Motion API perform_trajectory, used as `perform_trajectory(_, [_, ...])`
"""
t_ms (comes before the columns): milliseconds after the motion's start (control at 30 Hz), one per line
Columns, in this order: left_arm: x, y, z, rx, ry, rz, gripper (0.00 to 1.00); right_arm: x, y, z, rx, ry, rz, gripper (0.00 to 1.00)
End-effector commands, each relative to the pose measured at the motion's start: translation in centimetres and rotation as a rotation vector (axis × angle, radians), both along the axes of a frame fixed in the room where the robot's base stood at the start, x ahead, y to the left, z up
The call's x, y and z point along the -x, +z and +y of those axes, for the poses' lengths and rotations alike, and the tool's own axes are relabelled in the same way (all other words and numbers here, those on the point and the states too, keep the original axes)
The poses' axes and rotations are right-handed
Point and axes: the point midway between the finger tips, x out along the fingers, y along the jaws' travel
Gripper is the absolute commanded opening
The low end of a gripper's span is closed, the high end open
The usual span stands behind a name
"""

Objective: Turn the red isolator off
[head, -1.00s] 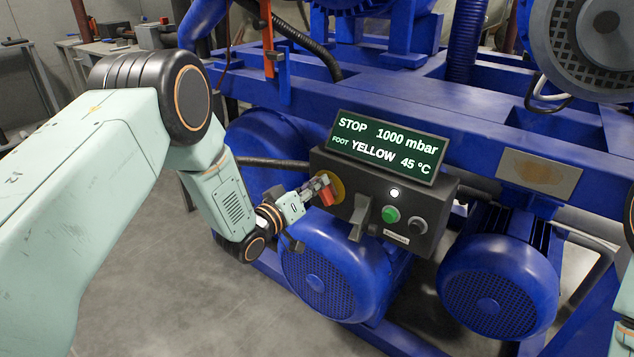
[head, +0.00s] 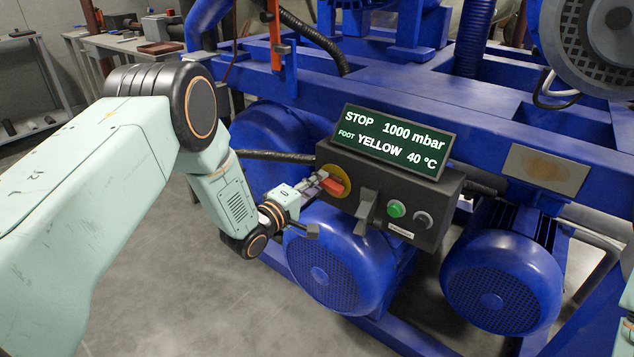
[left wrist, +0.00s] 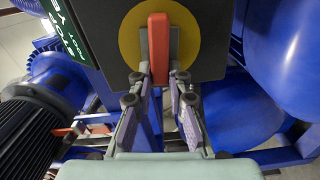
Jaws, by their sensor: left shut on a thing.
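The red isolator handle (head: 333,186) sits on a round yellow plate (head: 342,177) at the left end of the dark control box (head: 436,186). In the head view the handle lies closer to level than upright. My left gripper (head: 322,180) is at the handle, shut on it. In the left wrist view the red handle (left wrist: 158,40) stands between the two fingertips (left wrist: 158,75), in line with the gripper, with the yellow plate (left wrist: 190,35) behind it. My right gripper is outside the views.
A display (head: 393,141) on the box reads STOP, 1000 mbar, FOOT YELLOW, 40 °C. A grey lever (head: 366,211), a green button (head: 397,209) and a dark button (head: 423,220) are right of the handle. Blue motors (head: 335,260) stand below, with blue frame beams (head: 440,110) behind.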

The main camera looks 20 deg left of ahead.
Motion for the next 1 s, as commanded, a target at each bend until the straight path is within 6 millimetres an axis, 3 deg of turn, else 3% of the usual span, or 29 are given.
perform_trajectory(300, [0.02,-0.41,0.09,0.116,0.002,0.044,0.0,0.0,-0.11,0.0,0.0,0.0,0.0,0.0])
perform_trajectory(867, [0.03,-0.48,0.09,0.142,0.002,0.054,0.0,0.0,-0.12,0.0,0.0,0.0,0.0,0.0])
perform_trajectory(900, [0.03,-0.48,0.09,0.142,0.002,0.054,0.18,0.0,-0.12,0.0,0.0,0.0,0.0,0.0])
perform_trajectory(1000, [0.03,-0.48,0.08,0.142,0.002,0.054,0.27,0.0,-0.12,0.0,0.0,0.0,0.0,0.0])
